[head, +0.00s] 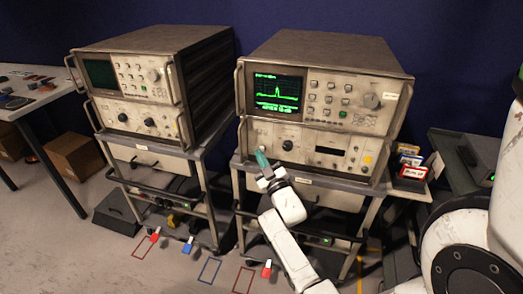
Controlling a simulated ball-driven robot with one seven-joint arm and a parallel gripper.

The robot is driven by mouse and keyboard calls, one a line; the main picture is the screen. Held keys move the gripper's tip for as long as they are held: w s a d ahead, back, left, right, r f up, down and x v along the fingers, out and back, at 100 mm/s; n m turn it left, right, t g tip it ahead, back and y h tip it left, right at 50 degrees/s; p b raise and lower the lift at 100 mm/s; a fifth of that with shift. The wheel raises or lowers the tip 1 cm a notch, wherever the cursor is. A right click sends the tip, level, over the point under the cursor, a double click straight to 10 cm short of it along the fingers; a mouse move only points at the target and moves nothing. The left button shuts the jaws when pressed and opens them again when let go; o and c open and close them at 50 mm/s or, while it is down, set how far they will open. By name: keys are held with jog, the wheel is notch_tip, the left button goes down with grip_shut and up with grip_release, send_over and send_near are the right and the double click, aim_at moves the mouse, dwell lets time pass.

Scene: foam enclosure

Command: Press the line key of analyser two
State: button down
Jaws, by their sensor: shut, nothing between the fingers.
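Two beige analysers stand on carts. The left analyser (150,85) has a dark screen. The right analyser (325,100) has a lit screen (276,91) with a green trace and text. Their labels are too small to read, so I cannot tell by number which is analyser two. My gripper (262,158) is shut and empty, with green fingertips. It is in front of the lower left of the right analyser's lower panel (318,150). I cannot tell whether it touches the panel. The line key cannot be made out; the area behind the fingertips is partly hidden.
The right cart's shelf edge (310,184) lies just below my gripper. Small coloured boxes (410,168) stand at its right end. A white table (30,95) is at far left. Red and blue outlines and small coloured items, including a red one (267,268), are on the floor.

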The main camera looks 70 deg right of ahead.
jog(key=a+p, duration=0.1)
jog(key=a, duration=0.5)
jog(key=shift+s, duration=0.25)
